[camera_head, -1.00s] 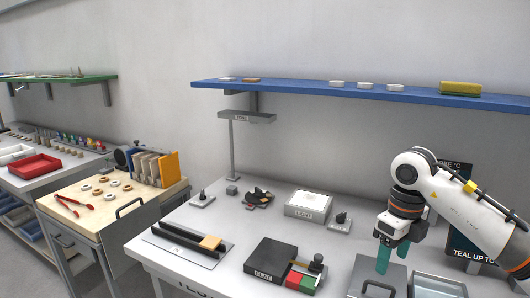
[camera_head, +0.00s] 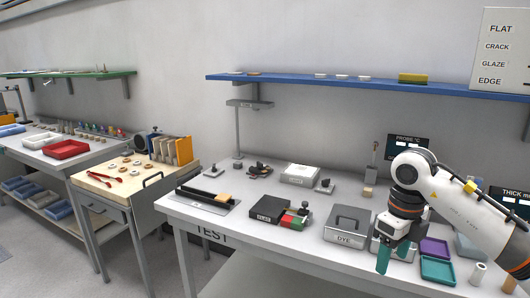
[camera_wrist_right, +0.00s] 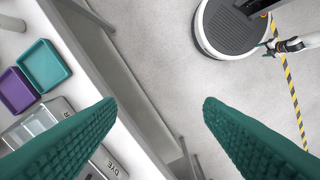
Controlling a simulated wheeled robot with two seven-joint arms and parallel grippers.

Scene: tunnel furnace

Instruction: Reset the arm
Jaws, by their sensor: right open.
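My right arm comes in from the right in the head view. Its gripper (camera_head: 392,256) points down near the front edge of the white test table (camera_head: 290,252), in front of a grey metal box. In the right wrist view the right gripper (camera_wrist_right: 160,108) shows two green ridged fingers wide apart. Nothing is between them but the grey floor and the table's side. My left gripper is not in the head view.
Close by are the grey DYE box (camera_head: 348,224), a purple tray (camera_head: 434,247) and a teal tray (camera_head: 437,269). A black block (camera_head: 268,208) and white box (camera_head: 299,174) sit farther left. A blue shelf (camera_head: 300,82) runs above. Floor is free in front.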

